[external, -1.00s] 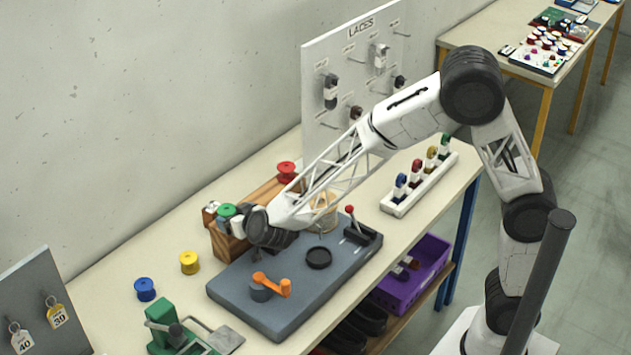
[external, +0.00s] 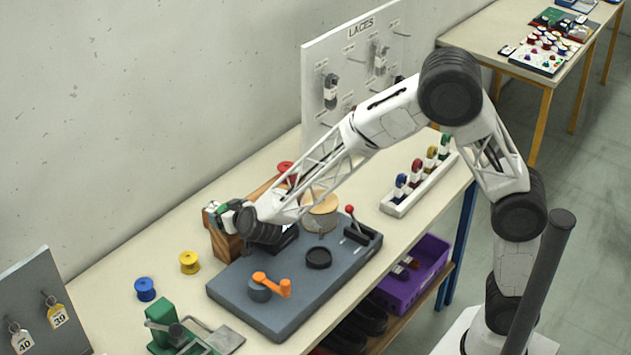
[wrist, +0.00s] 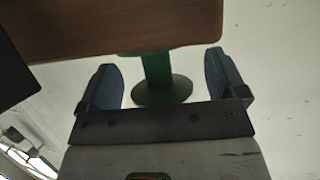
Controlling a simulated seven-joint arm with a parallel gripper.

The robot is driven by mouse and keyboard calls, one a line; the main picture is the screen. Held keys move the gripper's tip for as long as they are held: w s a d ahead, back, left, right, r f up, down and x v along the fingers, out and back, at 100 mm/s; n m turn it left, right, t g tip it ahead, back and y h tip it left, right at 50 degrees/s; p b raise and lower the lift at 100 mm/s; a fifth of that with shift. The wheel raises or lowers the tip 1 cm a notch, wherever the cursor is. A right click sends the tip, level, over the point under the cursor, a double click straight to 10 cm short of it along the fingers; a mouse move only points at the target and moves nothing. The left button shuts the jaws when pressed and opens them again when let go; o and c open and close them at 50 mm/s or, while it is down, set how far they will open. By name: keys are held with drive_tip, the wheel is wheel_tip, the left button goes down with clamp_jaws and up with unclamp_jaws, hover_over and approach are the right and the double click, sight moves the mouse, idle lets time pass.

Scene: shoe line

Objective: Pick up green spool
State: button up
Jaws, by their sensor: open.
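The green spool (wrist: 160,68) shows in the wrist view between the two fingers of my gripper (wrist: 161,62), with a gap on each side. Its wide flange faces my gripper's palm and its other end is at the wooden rack (wrist: 120,22). My gripper is open and not closed on it. In the external view my gripper (external: 221,213) is at the left end of the wooden rack (external: 227,246), and only a sliver of green shows there; the rest of the spool is hidden by my gripper.
A red spool (external: 285,168) is on the rack behind my arm. A yellow spool (external: 189,262) and a blue spool (external: 146,289) stand on the table at the left. A grey base plate (external: 300,297) with an orange crank (external: 272,284) lies in front of the rack.

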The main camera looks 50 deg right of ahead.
idle(0.5)
drive_tip(key=c, duration=1)
drive_tip(key=shift+r, duration=0.1)
drive_tip(key=shift+r, duration=0.7)
wheel_tip(320, 180, up, 2)
drive_tip(key=shift+r, duration=0.1)
drive_tip(key=s+d, duration=0.1)
drive_tip(key=s, duration=0.4)
drive_tip(key=s+d+r, duration=0.1)
drive_tip(key=s+d, duration=0.1)
drive_tip(key=s, duration=0.3)
drive_tip(key=s+d, duration=0.2)
drive_tip(key=s, duration=0.3)
drive_tip(key=shift+d+r, duration=0.1)
drive_tip(key=shift+r, duration=0.05)
drive_tip(key=shift+s, duration=0.1)
